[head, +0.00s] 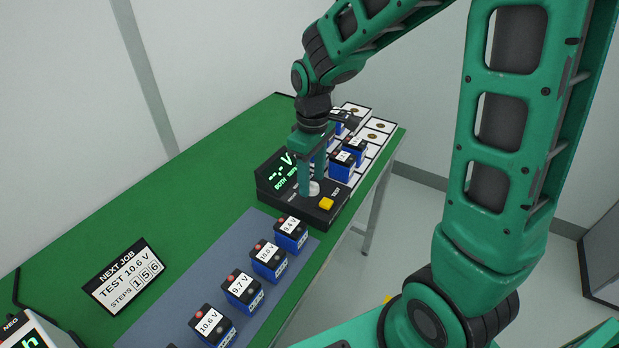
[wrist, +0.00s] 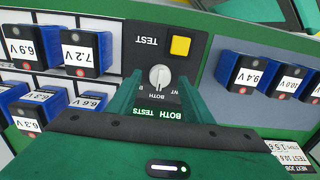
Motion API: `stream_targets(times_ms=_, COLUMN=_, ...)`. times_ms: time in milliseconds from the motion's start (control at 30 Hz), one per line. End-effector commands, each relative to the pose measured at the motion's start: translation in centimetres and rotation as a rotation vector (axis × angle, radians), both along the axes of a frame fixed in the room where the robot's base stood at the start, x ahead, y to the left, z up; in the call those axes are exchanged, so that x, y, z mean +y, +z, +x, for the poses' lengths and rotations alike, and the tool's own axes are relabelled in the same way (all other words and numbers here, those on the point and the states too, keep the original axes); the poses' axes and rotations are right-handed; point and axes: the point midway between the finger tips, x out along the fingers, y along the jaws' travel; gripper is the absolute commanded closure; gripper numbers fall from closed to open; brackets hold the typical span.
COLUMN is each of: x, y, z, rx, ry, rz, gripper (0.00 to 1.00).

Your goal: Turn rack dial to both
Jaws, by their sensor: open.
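The black tester (head: 322,211) stands on the green bench, with a pale round dial (head: 314,187) on its top. In the wrist view the dial (wrist: 160,77) has a ridge lined up towards the BOTH label below it. The tester's display (head: 279,175) reads "--.- V" and BOTH TESTS in green; the wrist view also shows BOTH TESTS. My gripper (head: 313,183) points down over the dial, its green fingers open on either side of it. In the wrist view the gripper (wrist: 160,92) shows a gap between each finger and the dial.
A yellow TEST button (head: 326,204) sits beside the dial. Several blue batteries stand on a grey mat (head: 184,290), and others in the white rack (head: 379,126) behind the tester. A NEXT JOB card (head: 123,276) reads TEST 10.6 V.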

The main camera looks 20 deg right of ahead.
Motion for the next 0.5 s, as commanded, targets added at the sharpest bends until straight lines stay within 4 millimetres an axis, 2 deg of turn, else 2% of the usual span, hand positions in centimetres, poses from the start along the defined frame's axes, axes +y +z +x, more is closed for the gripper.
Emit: stream_targets(times_ms=500, x=0.0, y=8.5, z=0.1, rx=-0.004, ry=0.0, rz=0.001, gripper=0.53)
